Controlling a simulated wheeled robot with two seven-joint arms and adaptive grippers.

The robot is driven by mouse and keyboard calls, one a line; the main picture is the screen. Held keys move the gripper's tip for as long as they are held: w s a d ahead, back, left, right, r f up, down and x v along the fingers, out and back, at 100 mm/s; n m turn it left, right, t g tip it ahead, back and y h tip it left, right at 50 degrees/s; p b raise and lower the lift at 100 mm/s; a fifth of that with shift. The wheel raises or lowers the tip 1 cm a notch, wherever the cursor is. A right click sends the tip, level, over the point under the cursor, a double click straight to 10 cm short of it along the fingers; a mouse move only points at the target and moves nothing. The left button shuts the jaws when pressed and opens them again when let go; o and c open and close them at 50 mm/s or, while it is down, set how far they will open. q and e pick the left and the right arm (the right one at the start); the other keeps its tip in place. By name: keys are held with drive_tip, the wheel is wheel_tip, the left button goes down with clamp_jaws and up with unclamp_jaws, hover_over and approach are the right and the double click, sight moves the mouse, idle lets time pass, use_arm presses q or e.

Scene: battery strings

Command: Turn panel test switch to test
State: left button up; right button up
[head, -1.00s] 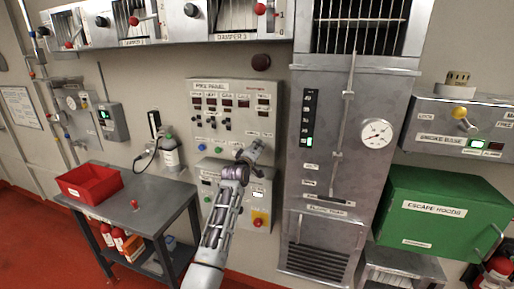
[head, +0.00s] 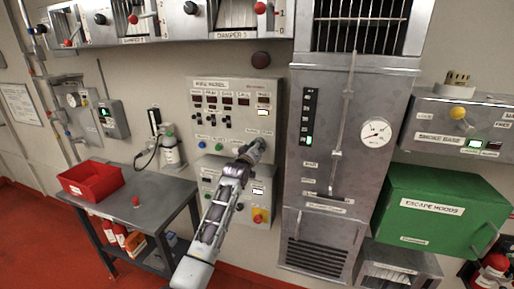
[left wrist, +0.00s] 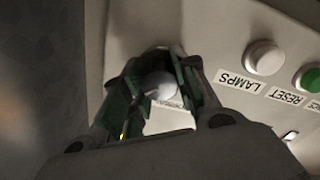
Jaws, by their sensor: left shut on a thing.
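The fire panel (head: 240,128) is a beige wall box with a row of displays, small black switches and buttons. My left gripper (head: 256,148) is at its lower right corner. A pale yellow lamp (head: 263,113) is lit on the panel's right. My right gripper is not in view.
A lower box (head: 211,175) with a red button on a yellow base (head: 259,216) hangs under the panel. A tall metal cabinet (head: 295,190) stands close to the right. A table (head: 160,187) with a red bin (head: 91,181) is at left.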

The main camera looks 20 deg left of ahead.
use_arm(q)
drive_tip(key=shift+f, duration=0.15)
drive_tip(key=o, duration=1)
drive_tip(key=shift+c, duration=0.2)
drive_tip(key=shift+s+f, duration=0.1)
drive_tip(key=shift+f, duration=0.05)
